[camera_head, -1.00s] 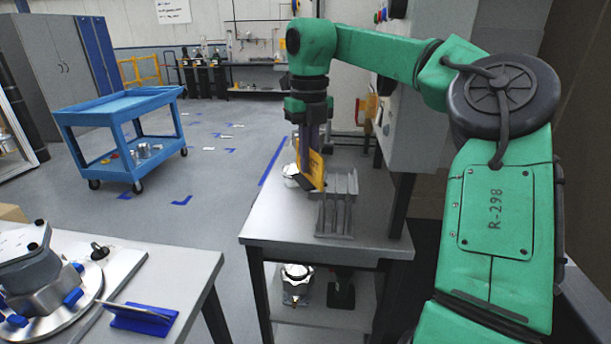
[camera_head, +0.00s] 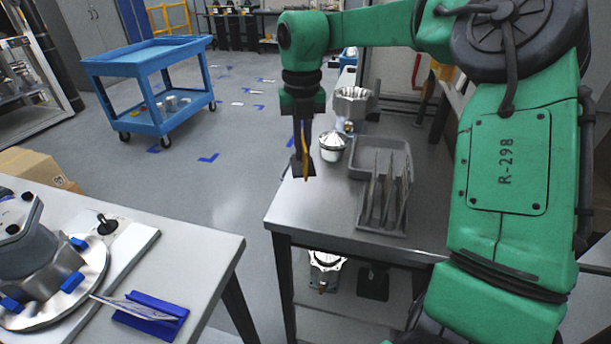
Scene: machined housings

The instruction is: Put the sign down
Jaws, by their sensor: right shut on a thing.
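The sign (camera_head: 307,151) is a thin yellow-orange plate, seen almost edge-on in the head view. My right gripper (camera_head: 302,172) points down and is shut on it, near the left edge of the metal table (camera_head: 310,205). The sign hangs upright, left of a grey slotted rack (camera_head: 384,205) that has several thin upright plates or dividers. Whether the sign's lower edge touches the table cannot be told. The gripper's fingers hide part of it. My left gripper is not in view.
A silver-white housing (camera_head: 332,147) stands just right of the gripper. A grey tray (camera_head: 365,160) and another housing (camera_head: 352,103) are behind the rack. A white-topped bench (camera_head: 190,250) at left holds a blue stand (camera_head: 155,322). A blue cart (camera_head: 150,60) stands on the floor.

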